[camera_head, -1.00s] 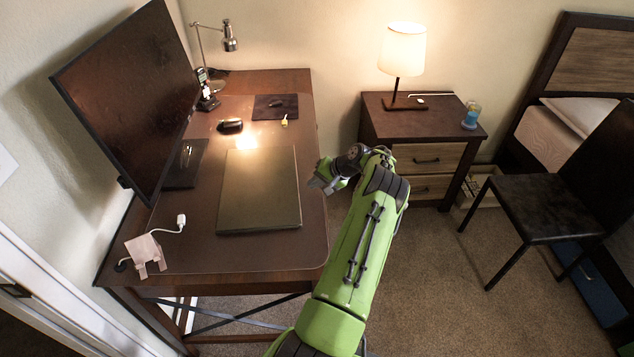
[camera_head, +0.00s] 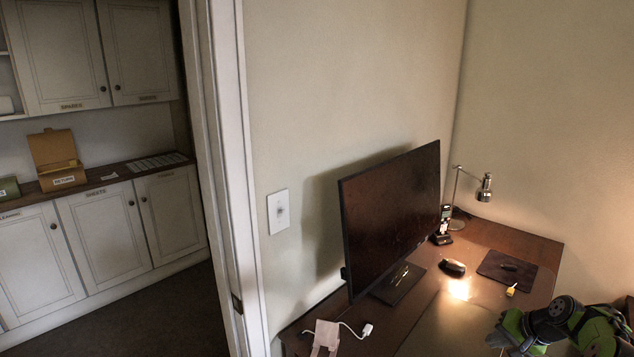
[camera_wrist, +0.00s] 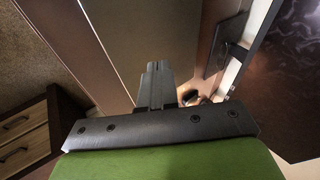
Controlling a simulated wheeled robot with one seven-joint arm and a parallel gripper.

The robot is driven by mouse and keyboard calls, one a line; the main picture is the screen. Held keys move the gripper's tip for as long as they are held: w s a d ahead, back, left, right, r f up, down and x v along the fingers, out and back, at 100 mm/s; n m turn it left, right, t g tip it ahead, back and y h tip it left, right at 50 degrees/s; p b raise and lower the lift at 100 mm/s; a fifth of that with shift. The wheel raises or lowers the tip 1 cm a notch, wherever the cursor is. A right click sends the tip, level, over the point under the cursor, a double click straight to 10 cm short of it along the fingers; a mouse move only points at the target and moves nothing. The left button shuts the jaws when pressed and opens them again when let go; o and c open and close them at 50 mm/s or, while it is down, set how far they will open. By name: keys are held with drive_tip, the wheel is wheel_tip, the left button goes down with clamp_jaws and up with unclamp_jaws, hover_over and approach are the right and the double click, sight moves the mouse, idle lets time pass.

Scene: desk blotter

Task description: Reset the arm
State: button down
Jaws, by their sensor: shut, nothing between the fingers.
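My gripper (camera_head: 500,338) is at the lower right of the head view, at the end of my green arm, over or beside the desk's front right part. In the wrist view my gripper (camera_wrist: 154,75) shows its dark fingers together, shut and empty. The desk (camera_head: 500,233) is below, with a flat grey-brown panel (camera_head: 437,325) on it, partly cut off by the frame. I cannot tell the exact height of my gripper over the desk.
A monitor (camera_head: 390,220), desk lamp (camera_head: 484,188), phone (camera_head: 443,225), black mouse (camera_head: 452,267) and dark pad (camera_head: 507,268) stand on the desk. A pink holder (camera_head: 323,338) is at its near left. A door frame (camera_head: 225,170) and white cabinets (camera_head: 95,235) are left.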

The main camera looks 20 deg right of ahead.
drive_tip(key=w+a+r+n+g, duration=0.1)
drive_tip(key=a+r+n, duration=0.1)
drive_tip(key=a+r, duration=0.5)
drive_tip(key=w+a+r+n+g, duration=0.15)
drive_tip(key=a+r, duration=0.25)
drive_tip(key=a, duration=0.6)
drive_tip(key=w+a+r+n, duration=0.1)
drive_tip(key=a+r+n, duration=0.3)
drive_tip(key=a, duration=0.5)
drive_tip(key=s+a+r+n+h+p, duration=0.1)
drive_tip(key=s+a+r, duration=0.1)
drive_tip(key=s+a, duration=0.25)
drive_tip(key=s+a+r, duration=0.3)
drive_tip(key=a, duration=0.3)
drive_tip(key=s+a+f+n, duration=0.1)
drive_tip(key=s+a, duration=0.2)
drive_tip(key=s, duration=0.4)
drive_tip(key=s+a+f+n+t, duration=0.1)
drive_tip(key=s+a+n, duration=0.1)
drive_tip(key=s+a, duration=0.2)
drive_tip(key=s, duration=0.2)
drive_tip(key=shift+s, duration=0.4)
